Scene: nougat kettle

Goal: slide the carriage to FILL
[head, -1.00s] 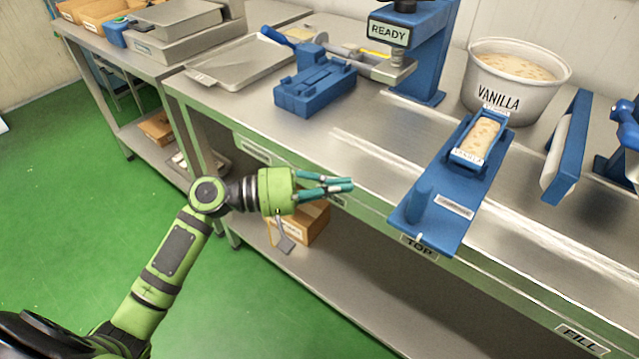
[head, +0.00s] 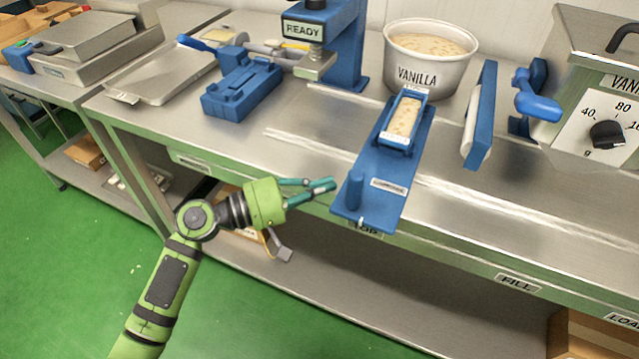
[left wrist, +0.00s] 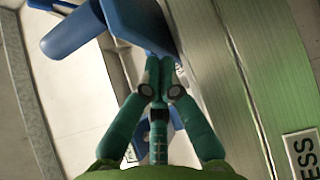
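The carriage is a long blue plate (head: 375,200) with an upright blue post (head: 355,190) at its near end. It carries a blue-framed mould (head: 405,118) with a pale nougat bar. Its near end overhangs the table edge above the partly covered TOP label (head: 366,229). The FILL label (head: 518,283) is farther right along that edge. My left gripper (head: 333,184) is just left of the post, apparently apart from it. In the left wrist view its fingertips (left wrist: 160,62) are together and empty, with the blue post (left wrist: 72,32) at upper left. My right gripper is out of view.
A VANILLA tub (head: 430,55) stands behind the carriage. A white-and-blue upright panel (head: 480,115) and a dial machine (head: 600,110) stand to the right. A blue block (head: 242,90) and blue READY press (head: 345,50) are at the back left. The front tabletop right of the carriage is clear.

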